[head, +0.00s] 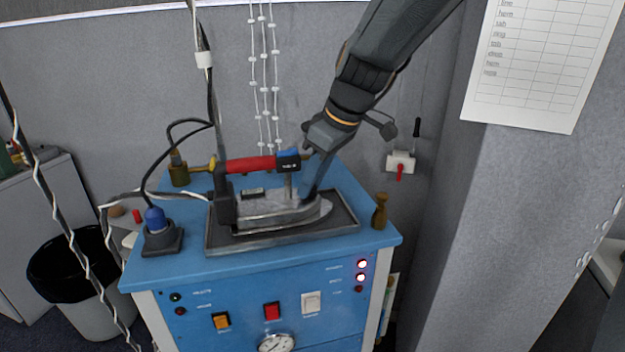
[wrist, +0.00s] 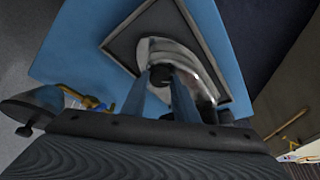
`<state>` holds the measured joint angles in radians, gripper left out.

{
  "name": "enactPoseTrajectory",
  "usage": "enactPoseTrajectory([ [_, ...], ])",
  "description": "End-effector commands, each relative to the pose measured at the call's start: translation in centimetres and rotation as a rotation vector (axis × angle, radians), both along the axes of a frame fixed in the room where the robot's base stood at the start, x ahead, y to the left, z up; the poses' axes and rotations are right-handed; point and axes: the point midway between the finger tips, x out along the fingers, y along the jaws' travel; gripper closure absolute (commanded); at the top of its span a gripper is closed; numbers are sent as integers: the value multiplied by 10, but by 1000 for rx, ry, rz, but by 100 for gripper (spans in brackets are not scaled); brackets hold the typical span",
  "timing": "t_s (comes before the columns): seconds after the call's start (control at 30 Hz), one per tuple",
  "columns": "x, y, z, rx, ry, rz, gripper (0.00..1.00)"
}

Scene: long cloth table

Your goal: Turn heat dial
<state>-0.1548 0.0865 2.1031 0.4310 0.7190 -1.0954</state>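A steam iron (head: 280,212) with a red handle (head: 250,164) stands on a dark-rimmed tray (head: 348,222) on the blue worktop. The handle has a blue block (head: 288,160) at its right end. My gripper (head: 308,190) reaches down at the iron's right end. In the wrist view the iron's pale body (wrist: 165,48) lies beyond my gripper (wrist: 162,76). The two fingers are apart, with a small dark round knob (wrist: 160,76) between their tips. It may be the heat dial. I cannot tell whether the fingers touch it. In the head view the knob is hidden.
The blue cabinet's front has red lamps (head: 362,271), switches (head: 272,311) and a gauge (head: 276,344). A wooden peg (head: 380,211) stands at the right edge. A blue plug (head: 155,218) and black cables lie left of the iron. White cords (head: 265,80) hang behind.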

Motion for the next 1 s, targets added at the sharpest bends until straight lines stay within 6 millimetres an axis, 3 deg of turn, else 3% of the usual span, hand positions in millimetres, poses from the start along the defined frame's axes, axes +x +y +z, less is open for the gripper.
enactPoseTrajectory([
  [0.1, 0, 0, 0, -1, -1, 0, 96],
  [0.47, 2, -1, -1, 0, -2, 66, 96],
  [1.0, 6, -2, -2, 1, -3, 494, 96],
])
